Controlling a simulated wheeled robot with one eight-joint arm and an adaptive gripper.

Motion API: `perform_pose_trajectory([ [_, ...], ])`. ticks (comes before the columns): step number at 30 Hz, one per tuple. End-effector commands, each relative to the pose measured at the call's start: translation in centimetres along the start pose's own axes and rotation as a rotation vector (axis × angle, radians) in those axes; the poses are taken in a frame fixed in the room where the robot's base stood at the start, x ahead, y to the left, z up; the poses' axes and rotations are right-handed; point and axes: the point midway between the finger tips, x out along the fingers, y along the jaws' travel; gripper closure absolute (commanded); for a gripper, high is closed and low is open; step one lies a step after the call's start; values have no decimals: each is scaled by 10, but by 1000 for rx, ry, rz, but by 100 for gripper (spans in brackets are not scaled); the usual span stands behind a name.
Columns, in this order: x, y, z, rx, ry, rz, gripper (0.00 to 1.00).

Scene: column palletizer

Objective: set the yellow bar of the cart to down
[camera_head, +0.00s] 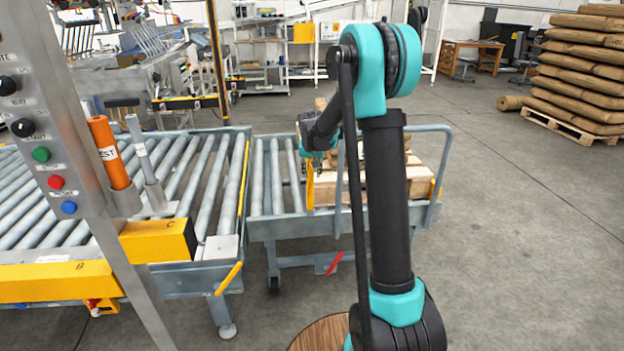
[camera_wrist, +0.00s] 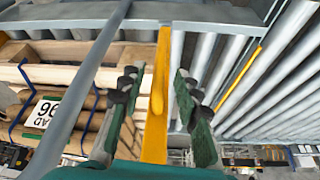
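The cart (camera_head: 290,229) is a grey roller frame with a blue-grey handle, standing beside the conveyor. Its yellow bar (camera_head: 310,186) stands upright at the cart's near side. In the wrist view the yellow bar (camera_wrist: 158,95) runs between the two dark green fingers of my gripper (camera_wrist: 156,88). The fingers are apart, one on each side of the bar, with a visible gap on both sides. In the head view my gripper (camera_head: 306,150) is at the bar's upper part, and my forearm partly hides it.
A red lever (camera_head: 335,263) hangs below the cart's frame. The roller conveyor (camera_head: 205,195) with a yellow handle (camera_head: 229,278) and a button post (camera_head: 60,150) stand left. Floor at right is clear up to stacked sacks (camera_head: 580,75).

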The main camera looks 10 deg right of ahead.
Motion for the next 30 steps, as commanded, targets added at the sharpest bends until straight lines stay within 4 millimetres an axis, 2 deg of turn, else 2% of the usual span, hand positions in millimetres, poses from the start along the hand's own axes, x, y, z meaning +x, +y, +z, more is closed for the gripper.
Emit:
perform_pose_trajectory([
  [3, 20, 0, 0, 0, 0, 0, 68],
  [9, 40, 0, 0, 0, 0, 0, 68],
  [21, 46, 0, 0, 0, 0, 0, 68],
  [29, 46, 0, 0, 0, 0, 0, 100],
  [30, 46, 0, 0, 0, 0, 0, 100],
])
